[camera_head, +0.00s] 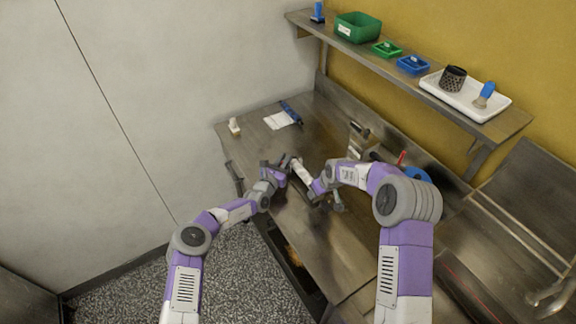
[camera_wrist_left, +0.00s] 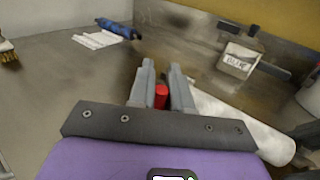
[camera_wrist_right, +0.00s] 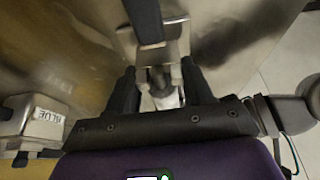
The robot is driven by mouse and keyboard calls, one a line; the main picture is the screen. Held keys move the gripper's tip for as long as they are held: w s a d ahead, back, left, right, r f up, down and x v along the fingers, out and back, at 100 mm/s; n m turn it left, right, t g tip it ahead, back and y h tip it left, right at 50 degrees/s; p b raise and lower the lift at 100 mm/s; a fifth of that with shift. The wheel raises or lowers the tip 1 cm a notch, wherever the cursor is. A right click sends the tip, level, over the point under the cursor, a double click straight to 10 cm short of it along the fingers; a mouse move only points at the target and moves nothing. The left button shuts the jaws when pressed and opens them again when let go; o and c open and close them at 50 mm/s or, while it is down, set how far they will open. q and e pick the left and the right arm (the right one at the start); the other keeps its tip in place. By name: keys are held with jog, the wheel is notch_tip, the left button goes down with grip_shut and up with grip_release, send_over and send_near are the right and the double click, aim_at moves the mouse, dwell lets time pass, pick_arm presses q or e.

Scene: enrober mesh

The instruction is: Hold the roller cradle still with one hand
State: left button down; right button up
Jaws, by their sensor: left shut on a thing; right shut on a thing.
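My left gripper (camera_head: 286,164) is at the middle of the steel bench. In the left wrist view its fingers (camera_wrist_left: 160,85) are closed on a small red piece (camera_wrist_left: 161,96). A white cylinder (camera_wrist_left: 245,122) lies just right of them and shows between the two hands in the head view (camera_head: 302,172). My right gripper (camera_head: 325,198) is low over the bench, close to the left one. In the right wrist view its fingers (camera_wrist_right: 168,88) are shut on a small pale metal part, by a steel bracket (camera_wrist_right: 175,45) with a dark bar. I cannot tell for sure which piece is the roller cradle.
A labelled metal box (camera_wrist_left: 240,58) stands at the bench's back. A blue tool (camera_head: 291,112) and a white sheet (camera_head: 279,120) lie at the far left, near a small brush (camera_head: 234,126). The wall shelf (camera_head: 420,92) holds bins and a white tray (camera_head: 466,97). The bench's near part is clear.

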pick_arm(q)
jog(key=shift+w+a, duration=0.1)
jog(key=shift+a, duration=0.1)
jog(key=c, duration=1.4)
grip_release()
jog(key=v, duration=1.2)
